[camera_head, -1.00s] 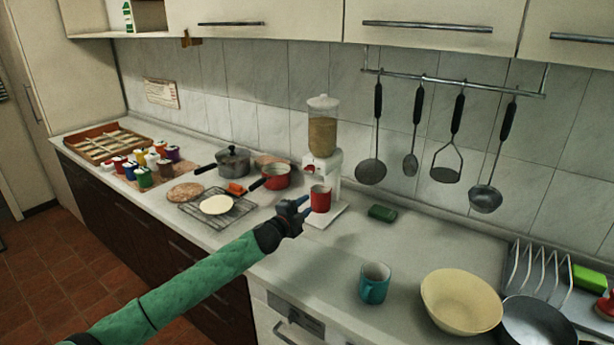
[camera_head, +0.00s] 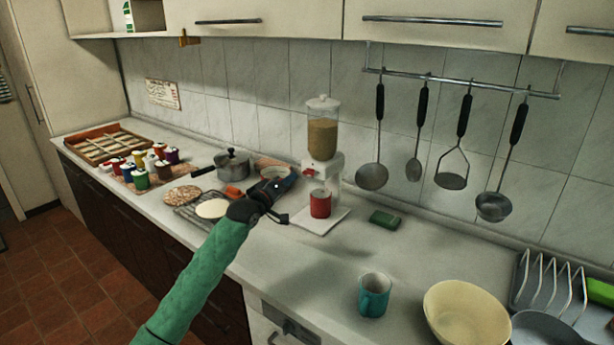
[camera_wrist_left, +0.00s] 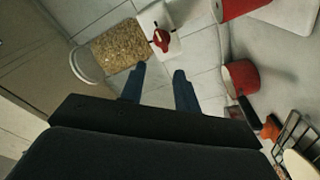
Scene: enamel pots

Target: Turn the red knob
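A grain dispenser (camera_head: 322,135) with a clear hopper and white body stands on the counter against the tiles. Its small red knob (camera_head: 308,171) is on the front of the white body; it also shows in the left wrist view (camera_wrist_left: 161,40), beyond the fingertips. A red cup (camera_head: 320,204) stands upright on the dispenser's white base. My left gripper (camera_head: 285,201) is to the left of the cup and dispenser, apart from the knob. In the left wrist view its two blue fingers (camera_wrist_left: 158,84) are spread with nothing between them. My right gripper is out of view.
A red pot (camera_wrist_left: 240,77), partly hidden by my gripper in the head view, and a wire rack (camera_head: 185,211) are left of the dispenser. A grey pot (camera_head: 233,165) is behind. A green sponge (camera_head: 385,219) and teal mug (camera_head: 374,294) are to the right, with clear counter between.

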